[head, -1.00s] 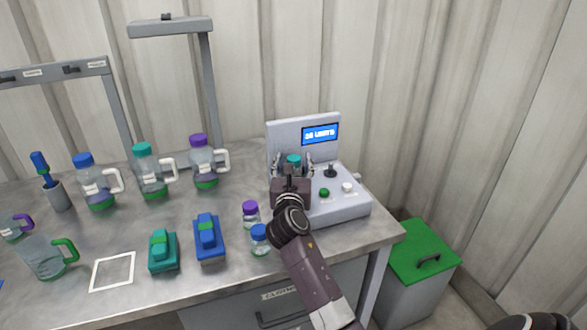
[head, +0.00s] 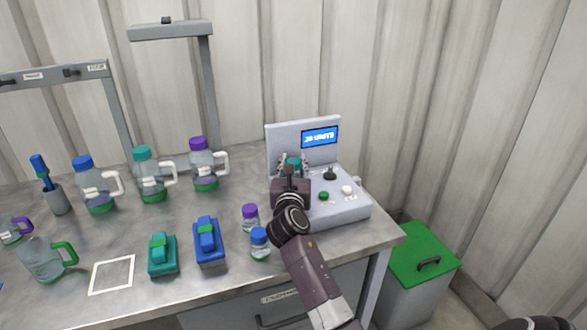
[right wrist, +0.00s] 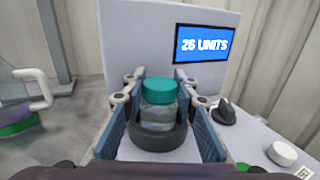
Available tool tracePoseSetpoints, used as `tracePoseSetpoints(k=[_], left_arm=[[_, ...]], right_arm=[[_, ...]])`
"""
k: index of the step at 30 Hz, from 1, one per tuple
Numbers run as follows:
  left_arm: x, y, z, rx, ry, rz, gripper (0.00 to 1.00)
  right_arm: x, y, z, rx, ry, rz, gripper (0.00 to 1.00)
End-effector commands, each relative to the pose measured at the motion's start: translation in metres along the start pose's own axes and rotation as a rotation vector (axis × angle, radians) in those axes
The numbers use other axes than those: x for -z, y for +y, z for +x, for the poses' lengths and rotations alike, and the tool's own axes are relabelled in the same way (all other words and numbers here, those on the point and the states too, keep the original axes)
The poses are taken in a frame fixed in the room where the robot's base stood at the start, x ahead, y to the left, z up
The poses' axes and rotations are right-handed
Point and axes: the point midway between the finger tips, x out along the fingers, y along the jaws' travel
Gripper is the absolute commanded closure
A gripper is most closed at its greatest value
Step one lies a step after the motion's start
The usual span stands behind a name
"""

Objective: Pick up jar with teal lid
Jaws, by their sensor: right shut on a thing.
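The jar with the teal lid (right wrist: 158,112) stands upright on a dark round seat of the grey machine (head: 350,207), below its screen. In the head view, only its teal lid (head: 293,162) shows past my gripper. My right gripper (right wrist: 158,100) has its two fingers on either side of the jar and is shut on it. It also shows in the head view (head: 292,168). The jar's base appears to be still within the dark ring (right wrist: 158,138). My left gripper is not in view.
The screen (right wrist: 205,44) reads "26 UNITS". A purple-lidded jar (head: 250,217) and a blue-lidded jar (head: 260,243) stand close left of my right arm. Several handled bottles stand at the back left. A green-lidded bin (head: 420,254) is right of the table.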

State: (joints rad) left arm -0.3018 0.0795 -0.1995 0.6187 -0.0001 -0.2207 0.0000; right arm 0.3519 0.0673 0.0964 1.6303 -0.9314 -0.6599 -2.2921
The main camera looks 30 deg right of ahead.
Motion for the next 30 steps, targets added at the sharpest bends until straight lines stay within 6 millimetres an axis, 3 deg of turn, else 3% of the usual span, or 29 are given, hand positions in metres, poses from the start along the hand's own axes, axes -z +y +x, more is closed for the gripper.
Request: tracePoseSetpoints(k=[5,11,30], left_arm=[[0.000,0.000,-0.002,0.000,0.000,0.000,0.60],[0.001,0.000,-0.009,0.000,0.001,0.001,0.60],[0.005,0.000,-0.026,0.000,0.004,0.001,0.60]], right_arm=[[-0.008,0.000,0.000,0.000,-0.003,0.000,0.98],[-0.034,0.000,0.000,-0.001,-0.005,-0.001,0.98],[-0.176,0.000,0.000,0.000,-0.005,0.000,0.98]])
